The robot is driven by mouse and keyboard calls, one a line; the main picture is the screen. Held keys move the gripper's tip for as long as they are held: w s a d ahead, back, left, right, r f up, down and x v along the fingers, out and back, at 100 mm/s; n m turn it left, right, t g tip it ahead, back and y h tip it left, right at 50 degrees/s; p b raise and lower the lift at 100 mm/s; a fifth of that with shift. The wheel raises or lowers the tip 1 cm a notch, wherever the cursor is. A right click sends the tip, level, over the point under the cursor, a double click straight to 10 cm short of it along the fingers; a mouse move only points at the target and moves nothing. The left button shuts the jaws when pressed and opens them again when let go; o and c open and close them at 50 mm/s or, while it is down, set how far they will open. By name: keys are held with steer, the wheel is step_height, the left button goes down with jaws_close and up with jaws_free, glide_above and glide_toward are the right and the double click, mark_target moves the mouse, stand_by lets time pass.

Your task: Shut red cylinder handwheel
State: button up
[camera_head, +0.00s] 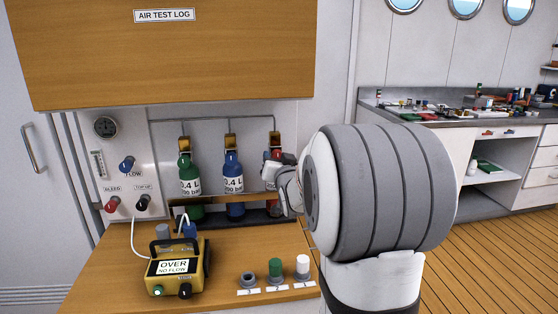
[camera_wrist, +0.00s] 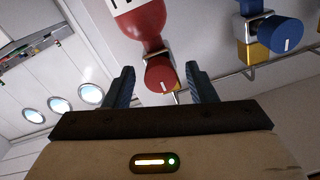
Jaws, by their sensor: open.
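The red cylinder (camera_wrist: 140,18) hangs at the top of the wrist view, which looks tilted or upside down. Its red handwheel (camera_wrist: 160,76) has a white mark and sits between my two open fingers. My gripper (camera_wrist: 160,84) has one finger on each side of the handwheel, with a visible gap on the right; whether the left finger touches cannot be told. In the head view, the red cylinder (camera_head: 268,184) is mostly hidden behind my gripper and wrist. Its handwheel shows as a small red patch (camera_head: 277,154).
A blue cylinder (camera_head: 233,178) and a green cylinder (camera_head: 189,180) stand left of the red one. The blue handwheel (camera_wrist: 282,34) is close by on the right in the wrist view. A yellow meter (camera_head: 178,272) reading "OVER NO FLOW" is on the wooden bench (camera_head: 110,255).

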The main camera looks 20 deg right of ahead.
steer(key=v, duration=0.7)
steer(key=shift+s, duration=0.3)
steer(key=s+a+n+g+y+p, duration=0.1)
steer(key=s+a+g+p, duration=0.3)
steer(key=s, duration=0.4)
steer(key=s+a+f+n+g+y+p, duration=0.1)
steer(key=s+a+n+g+y+p, duration=0.1)
steer(key=s+a+g, duration=0.4)
steer(key=s+a+n+g+y+p, duration=0.1)
steer(key=s+a+g+p, duration=0.3)
steer(key=s, duration=0.7)
steer(key=shift+s+a+f+n+g+p, duration=0.25)
steer(key=shift+s+a+n+g+p, duration=0.15)
steer(key=shift+a+n+p, duration=0.75)
steer(key=shift+m+p, duration=0.25)
steer(key=shift+p, duration=0.1)
